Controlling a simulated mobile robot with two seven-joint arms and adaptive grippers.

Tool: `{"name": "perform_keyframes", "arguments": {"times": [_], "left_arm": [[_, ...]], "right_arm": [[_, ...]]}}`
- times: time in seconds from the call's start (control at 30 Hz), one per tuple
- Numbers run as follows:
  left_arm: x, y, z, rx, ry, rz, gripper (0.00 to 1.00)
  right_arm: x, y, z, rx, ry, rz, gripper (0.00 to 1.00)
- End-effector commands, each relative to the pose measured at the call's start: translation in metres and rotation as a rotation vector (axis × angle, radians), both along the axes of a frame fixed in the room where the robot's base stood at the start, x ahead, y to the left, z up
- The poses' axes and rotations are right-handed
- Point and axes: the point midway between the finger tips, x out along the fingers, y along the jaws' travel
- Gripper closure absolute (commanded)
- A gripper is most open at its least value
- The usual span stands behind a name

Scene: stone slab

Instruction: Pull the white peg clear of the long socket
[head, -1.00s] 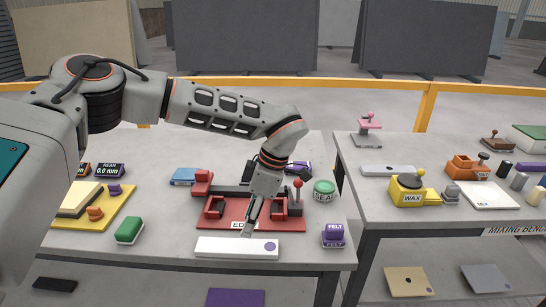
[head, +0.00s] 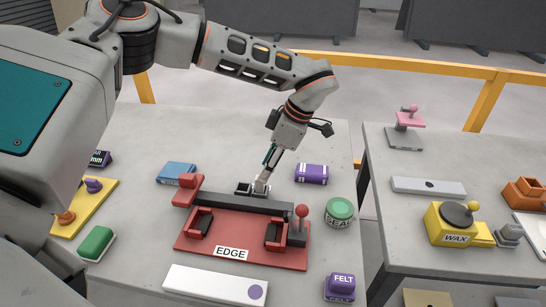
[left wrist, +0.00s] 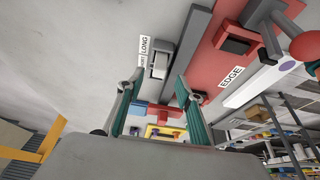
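A small dark socket block (head: 243,188) stands behind the dark bar of the red EDGE fixture. My left gripper (head: 262,184) points down at the right end of the socket block in the head view. In the left wrist view its teal-padded fingers (left wrist: 160,84) are apart, with the block beyond the gap between their tips. My right gripper is not in view.
The red EDGE fixture (head: 190,250) with its red-knobbed lever (head: 301,211) is in front of the socket. A purple block (head: 311,174), a green SEAL tin (head: 340,212) and a blue box (head: 177,172) stand around. A white slab (head: 205,284) lies at the front.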

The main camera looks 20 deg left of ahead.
Motion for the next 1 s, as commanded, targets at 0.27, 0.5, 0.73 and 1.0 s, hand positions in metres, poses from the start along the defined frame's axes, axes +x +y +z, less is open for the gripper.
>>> {"name": "perform_keyframes", "arguments": {"times": [0.27, 0.5, 0.73, 1.0], "left_arm": [[-0.005, 0.015, -0.039, -0.002, 0.002, 0.002, 0.64], [-0.006, 0.022, -0.054, -0.001, 0.001, 0.000, 0.64], [-0.006, 0.022, -0.055, -0.001, -0.001, 0.001, 0.64], [-0.006, 0.022, -0.055, -0.001, -0.001, 0.001, 1.00]], "right_arm": [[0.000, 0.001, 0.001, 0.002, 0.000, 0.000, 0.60], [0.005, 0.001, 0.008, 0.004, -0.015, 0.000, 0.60], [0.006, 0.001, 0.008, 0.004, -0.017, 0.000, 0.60], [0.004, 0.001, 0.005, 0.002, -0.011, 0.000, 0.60]]}}
